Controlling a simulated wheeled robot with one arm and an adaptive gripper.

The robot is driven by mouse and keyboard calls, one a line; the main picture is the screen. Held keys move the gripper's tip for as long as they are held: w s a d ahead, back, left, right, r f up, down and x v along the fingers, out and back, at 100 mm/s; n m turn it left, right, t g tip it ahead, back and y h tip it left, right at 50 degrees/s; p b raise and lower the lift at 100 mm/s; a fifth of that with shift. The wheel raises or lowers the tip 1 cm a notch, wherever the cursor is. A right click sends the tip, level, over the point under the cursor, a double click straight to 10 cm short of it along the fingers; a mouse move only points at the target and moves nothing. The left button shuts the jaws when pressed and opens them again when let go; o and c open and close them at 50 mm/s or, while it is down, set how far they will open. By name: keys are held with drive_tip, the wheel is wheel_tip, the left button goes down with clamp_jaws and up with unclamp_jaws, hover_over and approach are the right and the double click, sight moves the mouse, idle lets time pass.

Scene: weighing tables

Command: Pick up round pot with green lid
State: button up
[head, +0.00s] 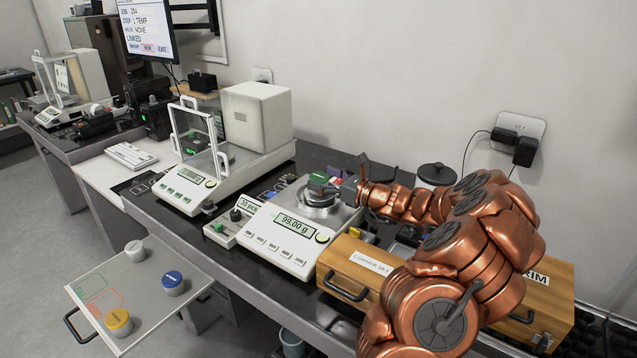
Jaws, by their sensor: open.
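A small green top (318,178), which looks like the green lid, shows above the round metal pan of the front balance (278,240). The pot body under it is small and partly hidden, so I cannot make out its shape. The balance display reads 99.00 g. My gripper (338,187) is at the pan from the right, open, with its fingers close beside the green top. I cannot tell whether they touch it. My copper-coloured arm reaches in from the lower right.
A pull-out board (150,289) at the lower left bears pots with white (134,248), blue (172,280) and yellow (118,319) lids. A wooden case (355,273) lies under my arm. A glass-shielded balance (190,188) and a dark-lidded canister (437,174) stand nearby.

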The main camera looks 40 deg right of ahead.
sight(319, 176)
drive_tip(key=shift+w+a, duration=0.3)
drive_tip(key=shift+w, duration=0.35)
drive_tip(key=c, duration=1.4)
drive_tip(key=shift+r, duration=1.9)
drive_tip(key=s+a+b, duration=0.1)
drive_tip(key=s+a, duration=0.2)
drive_tip(key=a, duration=0.1)
drive_tip(key=s+a+r+b, duration=0.1)
drive_tip(key=s+a, duration=0.2)
drive_tip(key=a, duration=0.1)
drive_tip(key=s+a+b, duration=0.1)
drive_tip(key=s+a, duration=0.3)
drive_tip(key=shift+a+r, duration=0.15)
drive_tip(key=shift+a, duration=0.15)
